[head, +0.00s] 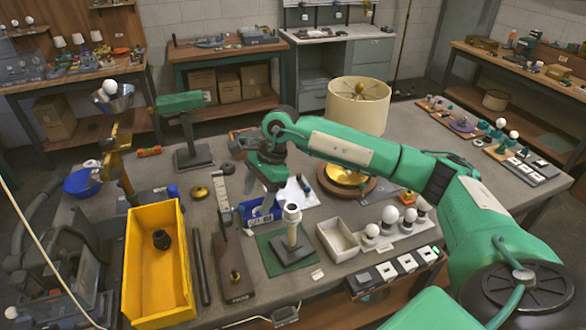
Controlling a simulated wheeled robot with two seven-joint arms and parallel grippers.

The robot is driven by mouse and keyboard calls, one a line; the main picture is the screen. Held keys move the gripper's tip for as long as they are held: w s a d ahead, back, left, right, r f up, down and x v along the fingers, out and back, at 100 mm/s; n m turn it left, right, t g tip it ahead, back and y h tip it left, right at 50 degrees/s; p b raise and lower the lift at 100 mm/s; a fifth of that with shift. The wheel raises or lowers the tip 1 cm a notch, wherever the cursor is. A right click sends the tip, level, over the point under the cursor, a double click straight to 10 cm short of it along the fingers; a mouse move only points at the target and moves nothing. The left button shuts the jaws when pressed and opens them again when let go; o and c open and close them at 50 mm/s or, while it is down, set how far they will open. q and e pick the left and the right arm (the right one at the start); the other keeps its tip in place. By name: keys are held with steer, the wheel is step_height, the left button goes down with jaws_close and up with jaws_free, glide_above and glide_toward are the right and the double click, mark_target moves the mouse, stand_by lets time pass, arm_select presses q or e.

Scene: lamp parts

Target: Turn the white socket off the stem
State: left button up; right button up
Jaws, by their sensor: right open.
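The white socket (292,211) sits upright on top of a pale stem (292,235). The stem stands on a dark square base (293,252) on a green mat (268,262). My right gripper (268,204) points down, just left of the socket and a little behind it in the picture. It is open, and I see nothing between its fingers; the fingertips are small and partly lost against a blue holder (250,213). My left gripper is not in view.
A white open box (338,240) and several bulbs (390,214) stand right of the stem. A yellow bin (160,265) with a black part (161,239) is at left.

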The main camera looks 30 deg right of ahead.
mark_target(292, 206)
steer(key=d+r+h, duration=0.3)
steer(key=d+h, duration=0.1)
steer(key=d, duration=0.6)
step_height(292, 206, down, 12)
steer(key=p, duration=0.5)
steer(key=shift+d+f, duration=0.15)
steer(key=shift+f, duration=0.05)
steer(key=shift+f+p, duration=0.3)
steer(key=shift+f, duration=0.2)
steer(key=c, duration=0.7)
steer(key=shift+f+n+b, duration=0.1)
steer(key=shift+n+b, duration=0.5)
steer(key=shift+b, duration=0.1)
steer(key=shift+c, duration=0.7)
steer(key=shift+w+n+b, duration=0.1)
steer(key=shift+n+b, duration=2.15)
steer(key=shift+n, duration=0.25)
steer(key=shift+r+n, duration=0.2)
steer(key=shift+n, duration=0.2)
